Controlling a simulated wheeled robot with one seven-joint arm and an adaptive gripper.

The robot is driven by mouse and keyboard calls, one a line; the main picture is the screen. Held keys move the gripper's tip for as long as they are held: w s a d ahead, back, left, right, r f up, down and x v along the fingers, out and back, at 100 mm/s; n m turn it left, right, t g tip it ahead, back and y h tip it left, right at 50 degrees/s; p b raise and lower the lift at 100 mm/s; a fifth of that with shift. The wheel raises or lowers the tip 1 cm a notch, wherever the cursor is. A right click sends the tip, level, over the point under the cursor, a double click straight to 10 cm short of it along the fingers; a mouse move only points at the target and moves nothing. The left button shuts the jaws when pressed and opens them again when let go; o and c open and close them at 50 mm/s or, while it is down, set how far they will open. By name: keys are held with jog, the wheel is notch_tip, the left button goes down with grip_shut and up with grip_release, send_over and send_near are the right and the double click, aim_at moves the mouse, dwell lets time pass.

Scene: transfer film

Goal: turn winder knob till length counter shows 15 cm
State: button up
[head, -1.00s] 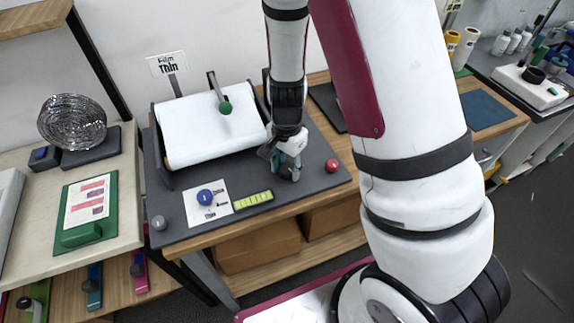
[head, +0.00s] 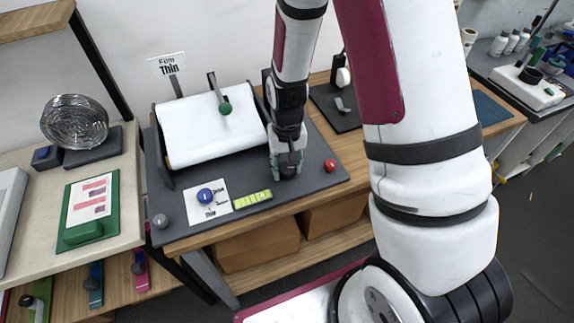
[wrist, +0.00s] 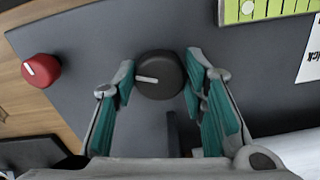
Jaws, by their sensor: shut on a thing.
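The black winder knob (wrist: 160,76), with a white pointer line, sits between the fingers of my gripper (wrist: 161,68) in the wrist view. The pointer lies roughly level, toward the left of that view. My gripper is shut on the knob, one teal-padded finger on each side. In the head view my gripper (head: 288,168) reaches down to the grey machine base and mostly hides the knob. The yellow-green length counter (head: 252,199) lies on the base, left of the gripper. It also shows partly at the top right of the wrist view (wrist: 262,9). Its reading is too small to tell.
A red knob (head: 331,165) stands close to the right of my gripper. A blue knob (head: 205,195) on a white card and a grey knob (head: 159,221) are to the left. The white film roll (head: 205,135) with a green-ended lever (head: 225,108) is behind.

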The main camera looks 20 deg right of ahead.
aim_at(287, 168)
jog(key=shift+n, duration=0.6)
jog(key=o, duration=1.2)
jog(key=shift+c, duration=0.2)
notch_tip(287, 168, up, 12)
